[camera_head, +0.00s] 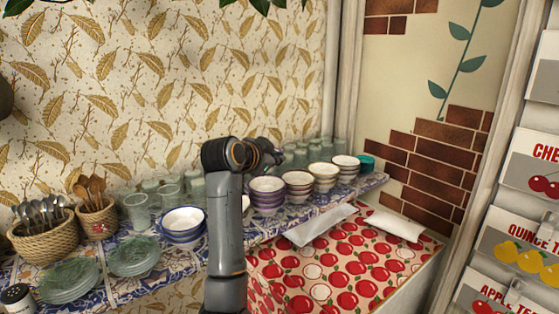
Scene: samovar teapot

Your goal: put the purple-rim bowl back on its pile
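A pile of purple-rim bowls (267,196) stands on the tiled shelf, just right of my forearm. No separate purple-rim bowl can be made out away from this pile. My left arm rises in front of the shelf and bends at the wrist toward the back. My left gripper (272,158) is dark and small, above and behind the purple pile. Its fingers are too hidden to tell open from shut, or whether they hold anything. My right gripper is not in view.
Blue-rim bowls (183,228) stand left of my arm. More bowl piles (323,172) stand right of the purple one, with glasses (300,154) behind. Green plates (134,258) and utensil baskets (45,240) are at left. A red apple-patterned cloth (345,262) lies below.

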